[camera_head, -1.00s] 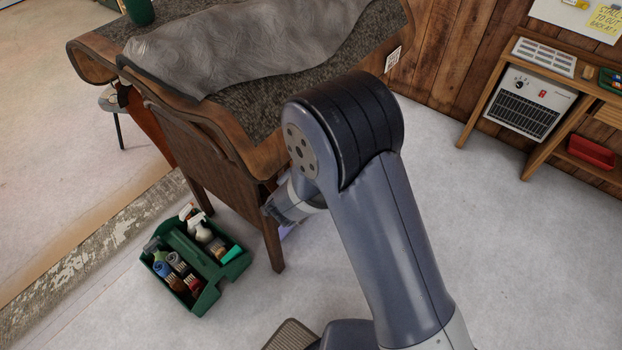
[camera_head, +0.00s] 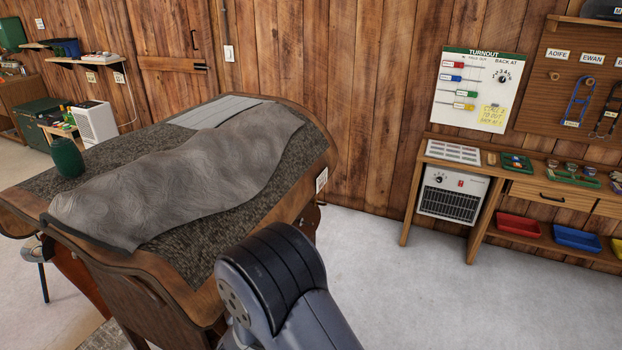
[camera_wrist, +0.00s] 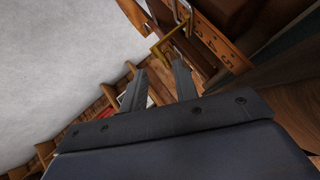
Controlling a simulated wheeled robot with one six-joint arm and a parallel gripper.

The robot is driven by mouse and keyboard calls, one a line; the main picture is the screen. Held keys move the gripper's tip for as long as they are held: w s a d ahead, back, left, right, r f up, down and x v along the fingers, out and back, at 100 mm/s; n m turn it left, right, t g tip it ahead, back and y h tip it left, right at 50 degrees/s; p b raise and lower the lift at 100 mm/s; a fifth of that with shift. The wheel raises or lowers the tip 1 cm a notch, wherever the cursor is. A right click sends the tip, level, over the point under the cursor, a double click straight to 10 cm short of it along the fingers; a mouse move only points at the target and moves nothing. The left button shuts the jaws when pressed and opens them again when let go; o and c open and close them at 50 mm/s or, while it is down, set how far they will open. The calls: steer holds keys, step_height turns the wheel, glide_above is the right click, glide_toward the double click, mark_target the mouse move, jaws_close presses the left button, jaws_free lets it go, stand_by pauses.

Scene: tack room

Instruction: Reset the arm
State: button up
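My arm (camera_head: 285,290) shows at the bottom middle of the head view, in front of the table's near right corner. My gripper (camera_wrist: 162,80) shows in the wrist view with its two dark fingers apart. Nothing is between the fingers. The gripper end is hidden in the head view. The wrist view is tilted, with pale floor (camera_wrist: 60,70) at the upper left and wooden furniture beyond the fingers.
A wooden table (camera_head: 120,262) with a grey cover (camera_head: 180,180) and a green canister (camera_head: 67,158) stands left of my arm. A wall bench (camera_head: 470,190) with a heater (camera_head: 452,194) is at the right. The floor between them is clear.

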steer(key=x, duration=0.6)
steer(key=shift+w+f, duration=0.1)
steer(key=v, duration=1.1)
steer(key=x, duration=1.1)
steer(key=shift+d+f, duration=0.1)
steer(key=shift+f, duration=0.1)
steer(key=b, duration=0.2)
steer(key=shift+f+y+b, duration=0.15)
steer(key=shift+y+b, duration=0.15)
steer(key=shift+b, duration=0.1)
steer(key=shift+b, duration=0.3)
steer(key=shift+m+t+b, duration=0.3)
steer(key=shift+b, duration=0.15)
